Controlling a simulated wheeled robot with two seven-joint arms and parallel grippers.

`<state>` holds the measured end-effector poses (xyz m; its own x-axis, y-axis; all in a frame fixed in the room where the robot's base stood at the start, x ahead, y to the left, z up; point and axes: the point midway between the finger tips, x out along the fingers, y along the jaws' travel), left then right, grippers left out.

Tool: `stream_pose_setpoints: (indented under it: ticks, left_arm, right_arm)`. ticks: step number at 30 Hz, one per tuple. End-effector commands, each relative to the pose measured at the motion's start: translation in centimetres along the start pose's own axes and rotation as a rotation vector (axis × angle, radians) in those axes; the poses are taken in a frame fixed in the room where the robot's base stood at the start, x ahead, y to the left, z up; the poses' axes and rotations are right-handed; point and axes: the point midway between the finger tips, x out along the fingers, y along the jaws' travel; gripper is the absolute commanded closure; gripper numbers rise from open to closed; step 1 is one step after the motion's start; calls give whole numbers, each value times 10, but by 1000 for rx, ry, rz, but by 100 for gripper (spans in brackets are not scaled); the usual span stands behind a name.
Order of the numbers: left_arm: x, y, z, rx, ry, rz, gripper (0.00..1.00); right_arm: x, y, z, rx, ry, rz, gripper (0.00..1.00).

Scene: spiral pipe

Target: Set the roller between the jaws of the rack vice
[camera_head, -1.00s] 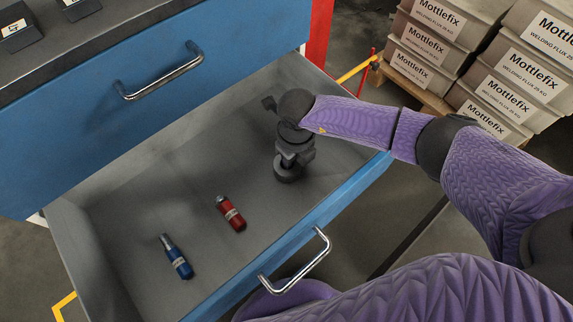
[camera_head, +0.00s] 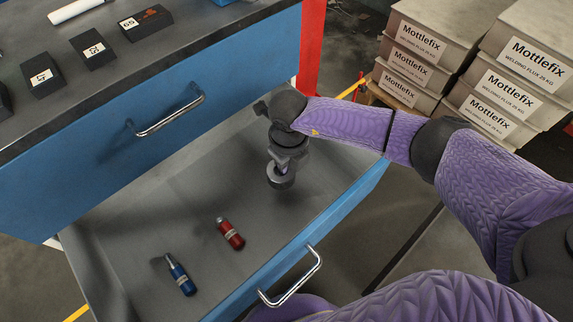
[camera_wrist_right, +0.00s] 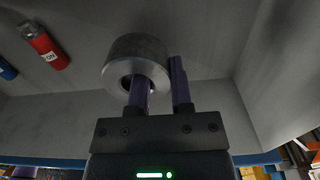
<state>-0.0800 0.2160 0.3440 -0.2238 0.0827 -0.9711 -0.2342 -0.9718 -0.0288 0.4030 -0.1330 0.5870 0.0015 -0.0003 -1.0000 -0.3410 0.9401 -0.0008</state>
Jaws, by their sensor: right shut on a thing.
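The roller (camera_head: 278,179) is a short grey metal cylinder with a hole through it. In the right wrist view the roller (camera_wrist_right: 137,57) hangs on my right gripper (camera_wrist_right: 162,88). One finger passes into its hole and the other is outside its wall. In the head view my right gripper (camera_head: 284,162) is over the open drawer, with the roller below it and tilted. The roller looks a little above the drawer floor. I cannot make out the rack vice in these views. My left gripper is not in view.
The open drawer (camera_head: 150,225) also holds a red bottle (camera_head: 230,233) and a blue bottle (camera_head: 179,275). The bench top (camera_head: 190,28) above carries black labelled blocks (camera_head: 93,50) and a white tube (camera_head: 75,10). Mottlefix boxes (camera_head: 520,75) are stacked at the right.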

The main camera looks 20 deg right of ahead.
Motion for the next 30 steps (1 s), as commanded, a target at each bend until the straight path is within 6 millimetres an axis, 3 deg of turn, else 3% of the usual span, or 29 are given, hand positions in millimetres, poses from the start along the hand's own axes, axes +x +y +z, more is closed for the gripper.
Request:
stream_pose_setpoints:
  ticks: [1,7,12,16,18,23,30]
  left_arm:
    - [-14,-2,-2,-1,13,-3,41]
    - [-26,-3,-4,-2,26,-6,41]
    - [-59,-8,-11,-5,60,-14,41]
    - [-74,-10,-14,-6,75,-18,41]
    - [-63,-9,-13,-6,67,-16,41]
    - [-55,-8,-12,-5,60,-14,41]
    - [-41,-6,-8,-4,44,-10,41]
  right_arm:
    - [-23,0,1,0,-8,-2,100]
    - [-43,0,0,0,-3,-1,100]
    - [-87,0,1,-1,-7,-2,100]
    - [-110,0,1,-22,-5,-1,100]
    - [-108,2,2,-154,-1,0,100]
    - [-125,5,2,-477,0,0,100]
    - [-160,12,-6,-1156,-1,-2,100]
